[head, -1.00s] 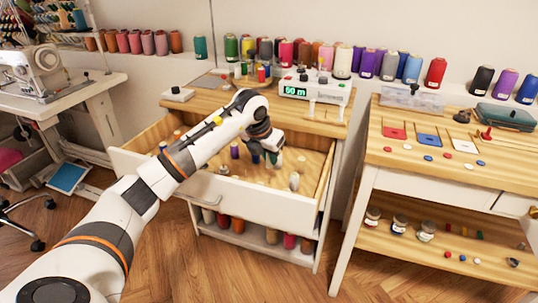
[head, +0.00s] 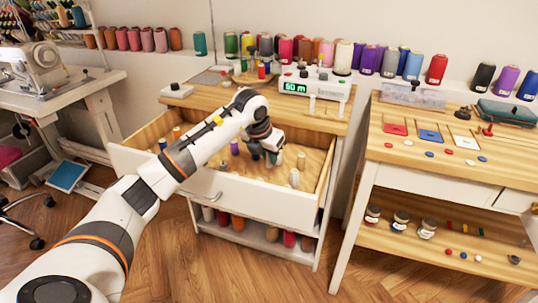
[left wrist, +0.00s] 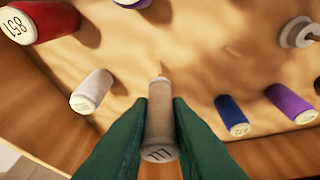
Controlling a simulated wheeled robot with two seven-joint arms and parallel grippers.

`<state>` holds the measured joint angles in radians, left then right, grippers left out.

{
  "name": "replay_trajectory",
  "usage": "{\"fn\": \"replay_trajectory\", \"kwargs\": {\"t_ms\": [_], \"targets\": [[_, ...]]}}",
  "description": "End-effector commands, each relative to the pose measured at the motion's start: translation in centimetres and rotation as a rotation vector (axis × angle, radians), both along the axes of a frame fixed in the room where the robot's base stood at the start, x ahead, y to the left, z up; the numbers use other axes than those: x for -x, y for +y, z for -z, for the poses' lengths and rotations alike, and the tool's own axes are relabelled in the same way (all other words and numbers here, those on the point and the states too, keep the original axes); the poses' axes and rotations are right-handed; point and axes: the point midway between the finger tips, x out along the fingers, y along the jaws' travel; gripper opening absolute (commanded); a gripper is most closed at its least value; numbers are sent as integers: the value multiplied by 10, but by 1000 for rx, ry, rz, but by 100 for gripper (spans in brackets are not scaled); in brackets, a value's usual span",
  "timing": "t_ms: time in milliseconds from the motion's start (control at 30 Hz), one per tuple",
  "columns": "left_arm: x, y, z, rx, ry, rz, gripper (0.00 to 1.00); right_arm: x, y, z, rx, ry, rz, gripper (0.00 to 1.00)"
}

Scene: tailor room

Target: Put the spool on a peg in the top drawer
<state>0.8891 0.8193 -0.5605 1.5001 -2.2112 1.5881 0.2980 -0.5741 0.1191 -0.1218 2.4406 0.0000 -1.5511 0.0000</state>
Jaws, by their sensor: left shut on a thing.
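My left gripper (head: 272,158) is inside the open top drawer (head: 240,199), low over its wooden floor. In the wrist view a red spool (left wrist: 42,21), a white spool (left wrist: 92,90), a blue spool (left wrist: 232,115) and a purple spool (left wrist: 290,103) stand around the gripper. My right gripper is not in view.
The drawer's side walls and front enclose the gripper. A counter device (head: 314,86) stands on the tabletop behind. A second table (head: 450,165) stands to the right. Spools line the shelf below the drawer and the ledge at the back.

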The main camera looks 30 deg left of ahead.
Motion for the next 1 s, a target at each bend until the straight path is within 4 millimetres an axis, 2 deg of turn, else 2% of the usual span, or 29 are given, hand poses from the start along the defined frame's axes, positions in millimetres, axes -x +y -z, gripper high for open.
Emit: {"fn": "replay_trajectory", "kwargs": {"t_ms": [467,1000], "targets": [[0,0,0,0,0,0,0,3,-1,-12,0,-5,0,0],[0,0,15,0,1,0,0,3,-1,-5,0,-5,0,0]]}}
